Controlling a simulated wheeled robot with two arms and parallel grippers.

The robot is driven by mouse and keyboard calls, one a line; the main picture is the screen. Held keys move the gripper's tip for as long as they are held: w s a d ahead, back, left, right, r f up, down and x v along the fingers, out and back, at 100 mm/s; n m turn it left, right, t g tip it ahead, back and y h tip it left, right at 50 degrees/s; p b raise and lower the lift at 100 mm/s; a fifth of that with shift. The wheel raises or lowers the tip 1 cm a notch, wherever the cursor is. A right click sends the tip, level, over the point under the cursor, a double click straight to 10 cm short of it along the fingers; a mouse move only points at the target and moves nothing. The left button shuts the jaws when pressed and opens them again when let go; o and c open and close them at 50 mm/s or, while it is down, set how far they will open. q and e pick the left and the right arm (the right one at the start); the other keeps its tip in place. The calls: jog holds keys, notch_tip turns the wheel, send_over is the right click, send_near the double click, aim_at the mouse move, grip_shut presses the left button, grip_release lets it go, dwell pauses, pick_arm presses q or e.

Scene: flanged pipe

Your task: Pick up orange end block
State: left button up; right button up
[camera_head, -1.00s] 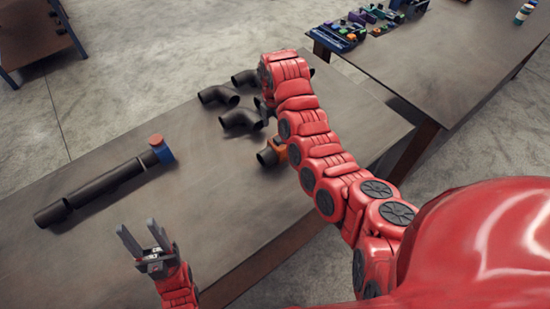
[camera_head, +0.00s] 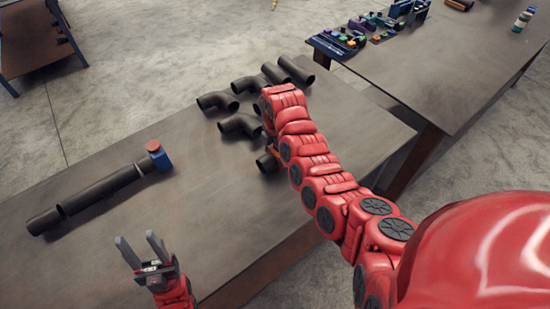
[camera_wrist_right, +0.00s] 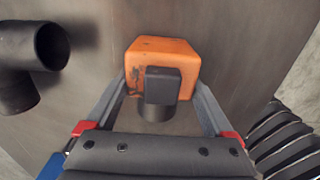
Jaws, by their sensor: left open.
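The orange end block (camera_wrist_right: 160,52) is at the top middle of the right wrist view, with a short dark pipe end (camera_wrist_right: 155,113) beside its lower edge. My right gripper (camera_wrist_right: 160,82) has one finger at each side of the block. Whether both fingers press on it cannot be told. In the head view, only a sliver of the orange block (camera_head: 271,146) shows, and my right arm hides the right gripper. My left gripper (camera_head: 141,247) is open and empty above the table's front edge.
A long dark pipe (camera_head: 100,190) with a blue block (camera_head: 161,160) and a reddish cap lies on the left of the table (camera_head: 150,230). Several dark pipe pieces (camera_head: 240,124) lie at the back. A second table (camera_head: 440,75) with small parts stands behind right.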

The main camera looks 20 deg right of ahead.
grip_shut()
jog(key=shift+r, duration=0.1)
